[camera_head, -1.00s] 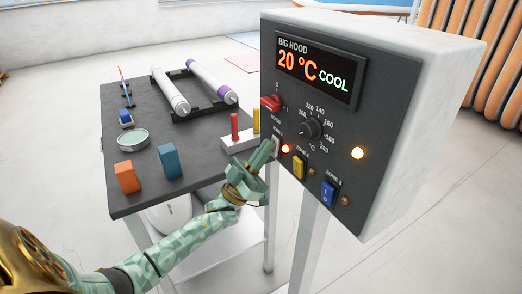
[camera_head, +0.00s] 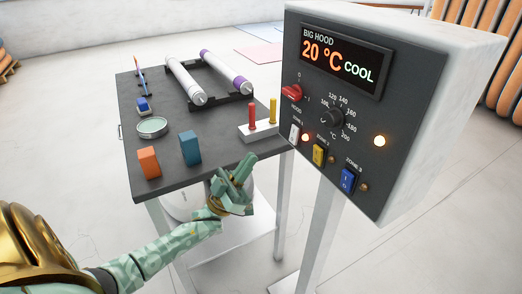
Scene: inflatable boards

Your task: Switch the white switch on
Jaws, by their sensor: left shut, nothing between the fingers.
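The white switch (camera_head: 294,135) is the leftmost of three rocker switches on the dark front of the control box (camera_head: 345,175). The small lamp (camera_head: 305,138) beside it glows orange. My left gripper (camera_head: 244,166) is shut and empty. It is in front of the table's near right edge, to the left of and below the white switch, apart from it. The switch is uncovered. My right gripper is not in view.
A yellow switch (camera_head: 318,155), a blue switch (camera_head: 347,181), a red knob (camera_head: 292,93) and a black dial (camera_head: 332,117) share the panel. The display (camera_head: 343,60) reads 20 °C COOL. The dark table (camera_head: 215,165) holds rollers, blocks and a peg stand (camera_head: 258,131).

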